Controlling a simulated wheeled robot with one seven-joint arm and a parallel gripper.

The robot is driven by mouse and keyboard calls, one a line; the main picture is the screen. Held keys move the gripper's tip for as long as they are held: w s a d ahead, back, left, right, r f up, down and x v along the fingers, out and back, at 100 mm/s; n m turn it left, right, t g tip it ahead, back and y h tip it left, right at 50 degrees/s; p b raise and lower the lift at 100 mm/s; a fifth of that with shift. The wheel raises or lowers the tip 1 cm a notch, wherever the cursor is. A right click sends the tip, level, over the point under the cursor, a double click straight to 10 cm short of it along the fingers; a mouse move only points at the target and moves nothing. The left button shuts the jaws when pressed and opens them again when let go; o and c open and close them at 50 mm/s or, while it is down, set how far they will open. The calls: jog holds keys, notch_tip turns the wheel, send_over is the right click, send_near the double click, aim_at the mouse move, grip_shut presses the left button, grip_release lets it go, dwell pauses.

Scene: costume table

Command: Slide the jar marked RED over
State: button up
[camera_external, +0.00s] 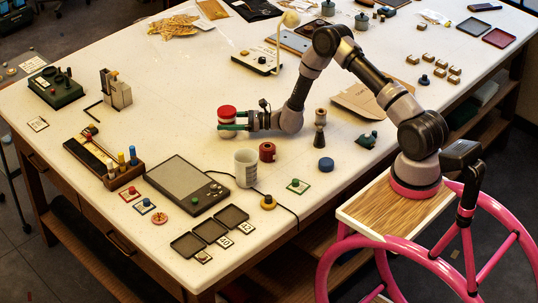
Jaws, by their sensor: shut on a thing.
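A small jar (227,113) with a red lid and a pale body stands on the white table, left of the middle. My gripper (233,122) reaches it from the right, low over the table, with its green fingers shut on the jar. Part of the jar's lower body is hidden behind the fingers. Any marking on the jar is too small to read.
A white mug (246,168) and a dark red spool-like piece (267,152) stand in front of my gripper. A grey tablet (187,185) lies at the front left. A lamp (262,63) stands behind. The tabletop (180,110) left of the jar is clear.

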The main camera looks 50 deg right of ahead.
jog(key=shift+s, duration=3.6)
jog(key=o, duration=1.5)
jog(key=shift+r, duration=0.1)
notch_tip(320, 180, up, 10)
jog(key=shift+f, duration=0.1)
